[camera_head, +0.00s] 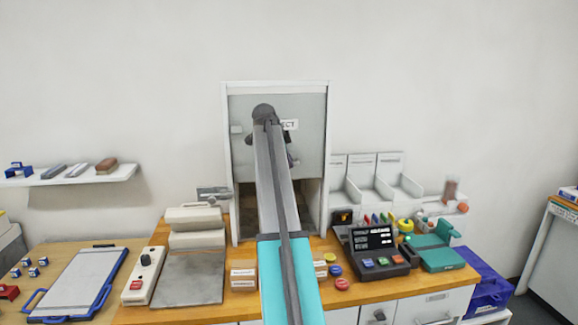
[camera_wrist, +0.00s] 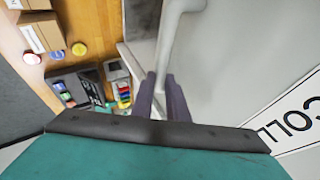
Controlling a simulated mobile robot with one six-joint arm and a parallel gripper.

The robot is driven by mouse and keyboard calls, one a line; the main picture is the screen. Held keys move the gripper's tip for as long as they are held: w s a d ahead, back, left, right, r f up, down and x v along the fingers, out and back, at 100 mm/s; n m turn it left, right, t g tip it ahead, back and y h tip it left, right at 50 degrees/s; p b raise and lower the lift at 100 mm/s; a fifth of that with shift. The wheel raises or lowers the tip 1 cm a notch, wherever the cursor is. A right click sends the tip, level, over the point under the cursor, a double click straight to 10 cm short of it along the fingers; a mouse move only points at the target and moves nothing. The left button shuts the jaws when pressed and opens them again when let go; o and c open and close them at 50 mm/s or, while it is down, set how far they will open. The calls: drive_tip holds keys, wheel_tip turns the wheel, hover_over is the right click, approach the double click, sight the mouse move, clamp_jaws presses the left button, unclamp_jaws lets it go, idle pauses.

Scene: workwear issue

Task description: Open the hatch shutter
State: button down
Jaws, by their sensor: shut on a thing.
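The hatch shutter (camera_head: 309,150) is a pale grey panel in a white frame (camera_head: 327,190). It is part-way up, with a dark gap (camera_head: 311,200) between its lower edge and the counter. A sign (camera_head: 290,125) on it ends in "ECT", partly hidden by my arm. In the wrist view the shutter face (camera_wrist: 240,70) fills the right side, with a pale bar handle (camera_wrist: 172,38) standing out from it. My gripper (camera_wrist: 160,92) is shut on the handle; its dark fingers show at the handle's end. In the head view my arm hides the handle.
White bins (camera_head: 375,180) stand right of the hatch. A wall shelf (camera_head: 70,176) is at left. The wall above the hatch is clear.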

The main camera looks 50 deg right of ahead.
drive_tip(key=shift+r, duration=0.1)
drive_tip(key=c, duration=1.7)
unclamp_jaws()
drive_tip(key=b+v, duration=0.4)
drive_tip(key=v, duration=0.9)
drive_tip(key=shift+s+a+r, duration=0.15)
drive_tip(key=shift+a+r, duration=0.05)
drive_tip(key=shift+a, duration=0.05)
drive_tip(key=shift+r, duration=0.1)
